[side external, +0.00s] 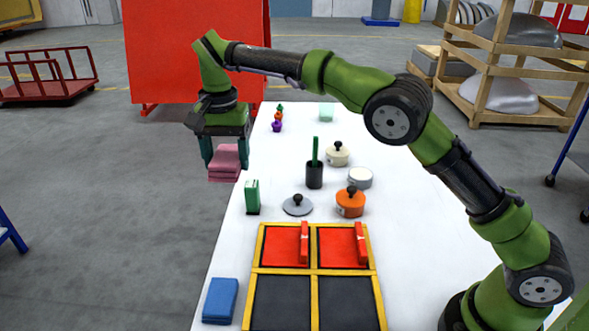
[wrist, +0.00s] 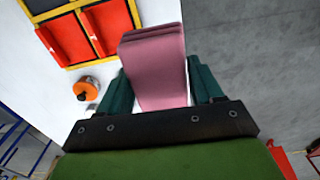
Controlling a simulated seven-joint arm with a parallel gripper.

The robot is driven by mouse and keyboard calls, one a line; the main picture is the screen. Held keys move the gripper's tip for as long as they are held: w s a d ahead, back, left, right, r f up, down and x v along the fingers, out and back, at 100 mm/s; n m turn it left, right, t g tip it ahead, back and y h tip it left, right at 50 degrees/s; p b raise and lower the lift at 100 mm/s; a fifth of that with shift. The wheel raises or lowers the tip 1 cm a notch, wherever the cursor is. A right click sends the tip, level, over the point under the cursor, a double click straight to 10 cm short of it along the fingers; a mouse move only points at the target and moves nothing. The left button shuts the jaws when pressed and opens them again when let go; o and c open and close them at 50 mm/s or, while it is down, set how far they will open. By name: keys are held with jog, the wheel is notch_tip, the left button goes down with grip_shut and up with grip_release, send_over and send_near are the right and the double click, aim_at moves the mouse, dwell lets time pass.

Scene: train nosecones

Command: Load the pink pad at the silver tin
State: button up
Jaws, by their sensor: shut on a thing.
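My gripper (side external: 224,160) is shut on the pink pad (side external: 223,172), a layered block held in the air at the far left edge of the white table. In the wrist view the pink pad (wrist: 155,65) sits between the two dark green fingers of my gripper (wrist: 161,82) and sticks out beyond them. The silver tin (side external: 360,178) is a low round tin on the table, right of the dark cup and well to the right of my gripper. I cannot make out the silver tin in the wrist view.
An orange pot (side external: 350,204), grey lid (side external: 297,206), cream pot (side external: 338,154) and dark cup (side external: 314,176) with a green stick surround the tin. A green block (side external: 252,196), blue pad (side external: 220,300) and yellow-framed tray (side external: 314,272) with red panels are nearer. Small colored items (side external: 278,118) stand farther back.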

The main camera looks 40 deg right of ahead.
jog(key=w+d+m, duration=0.2)
jog(key=d, duration=0.8)
jog(key=m, duration=0.7)
send_over(361, 174)
notch_tip(361, 174, down, 11)
jog(key=shift+w+f, duration=0.1)
jog(key=shift+f, duration=2.95)
jog(key=shift+f, duration=0.6)
jog(key=shift+r, duration=0.1)
notch_tip(361, 174, up, 7)
jog(key=shift+n, duration=0.4)
